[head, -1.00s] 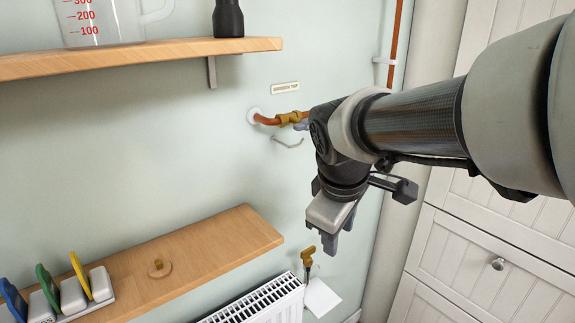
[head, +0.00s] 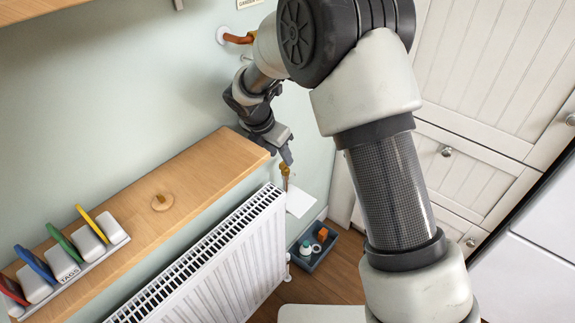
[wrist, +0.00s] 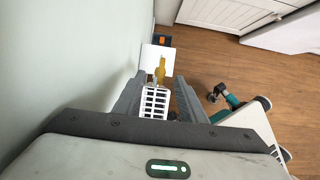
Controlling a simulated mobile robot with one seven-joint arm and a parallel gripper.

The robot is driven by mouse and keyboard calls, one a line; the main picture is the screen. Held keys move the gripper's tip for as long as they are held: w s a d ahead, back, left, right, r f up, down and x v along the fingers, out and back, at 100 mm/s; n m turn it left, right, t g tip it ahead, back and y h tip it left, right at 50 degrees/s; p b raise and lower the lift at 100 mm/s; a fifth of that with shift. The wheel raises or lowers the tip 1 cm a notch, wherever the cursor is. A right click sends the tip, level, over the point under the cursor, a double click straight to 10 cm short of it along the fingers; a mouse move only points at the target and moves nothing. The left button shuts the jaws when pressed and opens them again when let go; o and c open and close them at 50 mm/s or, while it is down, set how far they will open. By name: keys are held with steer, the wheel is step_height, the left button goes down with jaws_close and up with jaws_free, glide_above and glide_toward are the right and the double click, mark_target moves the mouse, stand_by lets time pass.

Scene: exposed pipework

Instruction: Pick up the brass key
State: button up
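The brass key (head: 285,172) is upright at the far end of the white radiator, by the wall. In the wrist view the brass key (wrist: 161,70) shows between and beyond my fingertips. My gripper (head: 286,156) is just above it in the head view, pointing down. In the wrist view my gripper (wrist: 159,80) is open, with a finger on each side of the key and a gap between them. Whether a finger touches the key cannot be told. The key's lower part is hard to make out.
The radiator (head: 215,265) runs close below the wooden shelf (head: 200,170), which holds colored tags in a rack (head: 65,270) and a small wooden disc (head: 161,202). A white card (head: 300,202) is beside the key. A dark tray (head: 312,250) sits on the floor. Cabinets stand right.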

mark_target(285, 167)
steer(key=b+x, duration=0.1)
steer(key=x, duration=0.4)
steer(key=shift+d+f, duration=0.1)
jaws_close()
